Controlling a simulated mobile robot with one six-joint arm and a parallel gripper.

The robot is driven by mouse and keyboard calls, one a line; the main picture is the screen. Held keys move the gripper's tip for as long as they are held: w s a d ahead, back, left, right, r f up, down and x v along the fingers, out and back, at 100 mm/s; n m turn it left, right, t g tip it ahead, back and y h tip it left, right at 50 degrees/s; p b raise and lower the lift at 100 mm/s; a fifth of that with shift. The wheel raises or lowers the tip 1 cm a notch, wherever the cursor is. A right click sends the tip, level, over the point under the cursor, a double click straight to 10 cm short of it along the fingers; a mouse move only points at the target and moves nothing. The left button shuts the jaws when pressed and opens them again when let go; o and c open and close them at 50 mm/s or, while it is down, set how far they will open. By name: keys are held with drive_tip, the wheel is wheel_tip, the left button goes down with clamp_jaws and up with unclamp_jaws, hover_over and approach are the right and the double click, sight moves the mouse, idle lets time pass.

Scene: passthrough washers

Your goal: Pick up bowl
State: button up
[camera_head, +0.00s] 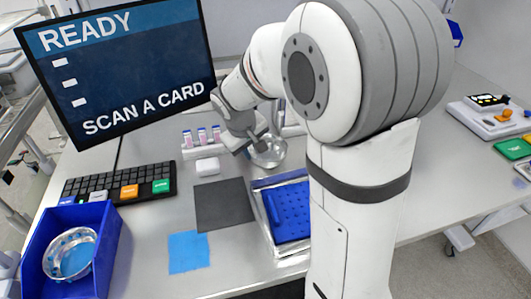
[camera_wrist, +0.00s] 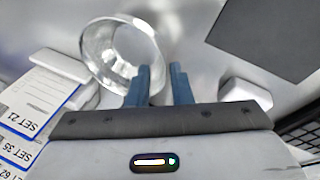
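A clear glass bowl (camera_head: 270,153) stands on the grey bench beside the sample rack in the head view. It fills the upper middle of the wrist view (camera_wrist: 108,62), its round rim facing the camera. My gripper (camera_head: 258,138) is right at the bowl. In the wrist view its two blue fingers (camera_wrist: 160,68) are apart, with the bowl's near right rim between or just under them. I cannot tell whether a finger touches the glass. A second, shiny round bowl (camera_head: 58,243) sits in the blue bin (camera_head: 103,268) at lower left.
A rack with pink-labelled tubes (camera_head: 202,137) and a small white block (camera_head: 207,167) stand close left of the bowl. A dark mat (camera_head: 223,205), blue tray (camera_head: 290,212), light-blue square (camera_head: 188,252), keyboard (camera_head: 120,184) and monitor (camera_head: 120,75) are around. SET labels (camera_wrist: 25,108) lie near the wrist.

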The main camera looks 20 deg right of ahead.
sight(253, 156)
drive_tip(key=x, duration=0.4)
drive_tip(key=shift+f, duration=0.2)
drive_tip(key=shift+c, duration=0.2)
clamp_jaws()
drive_tip(key=shift+s+a, duration=0.1)
